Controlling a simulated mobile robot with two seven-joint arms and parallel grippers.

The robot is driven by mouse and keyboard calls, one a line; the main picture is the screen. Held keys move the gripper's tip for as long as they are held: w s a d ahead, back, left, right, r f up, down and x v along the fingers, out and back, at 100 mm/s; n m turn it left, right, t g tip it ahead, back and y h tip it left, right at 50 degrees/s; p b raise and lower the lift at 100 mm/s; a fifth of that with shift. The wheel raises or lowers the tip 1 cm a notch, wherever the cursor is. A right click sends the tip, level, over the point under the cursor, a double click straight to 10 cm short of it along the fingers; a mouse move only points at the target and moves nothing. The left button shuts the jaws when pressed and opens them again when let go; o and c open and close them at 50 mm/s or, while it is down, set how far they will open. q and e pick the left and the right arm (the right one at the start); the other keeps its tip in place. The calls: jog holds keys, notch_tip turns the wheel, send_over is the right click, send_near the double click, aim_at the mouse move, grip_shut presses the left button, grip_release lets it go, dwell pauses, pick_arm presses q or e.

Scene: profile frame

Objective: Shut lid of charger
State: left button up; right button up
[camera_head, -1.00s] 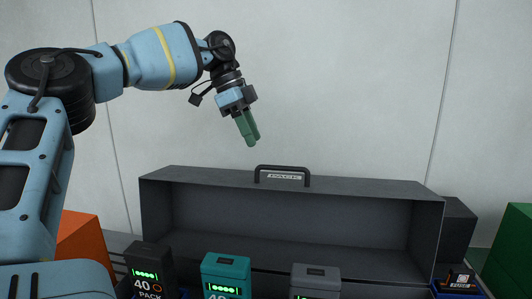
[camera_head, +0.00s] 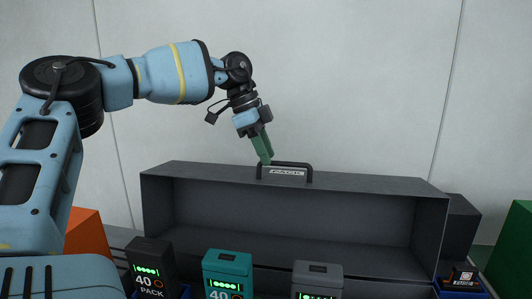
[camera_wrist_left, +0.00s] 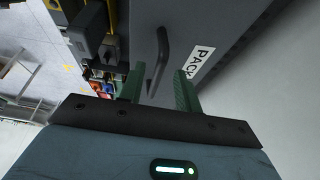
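The charger's dark grey lid (camera_head: 390,222) stands open behind the battery packs, its hollow inner side facing me. A black handle (camera_head: 310,174) with a PACK label sits on the lid's top edge. My left gripper (camera_head: 266,161) points down at the left end of this handle. In the left wrist view, the green fingers (camera_wrist_left: 158,84) are apart and the handle (camera_wrist_left: 161,55) reaches toward the gap between them. I cannot tell whether they touch it. My right gripper is not in view.
A black pack (camera_head: 150,262), a teal pack (camera_head: 227,268) and a grey pack (camera_head: 318,278) stand in front of the lid. An orange box (camera_head: 84,232) is at left, a green box (camera_head: 512,250) at right. A small item lies in a blue bin (camera_head: 445,291).

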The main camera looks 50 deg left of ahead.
pick_arm(q)
jog(key=shift+w+d+f, duration=0.1)
jog(key=shift+f, duration=0.2)
grip_shut()
dwell(0.4)
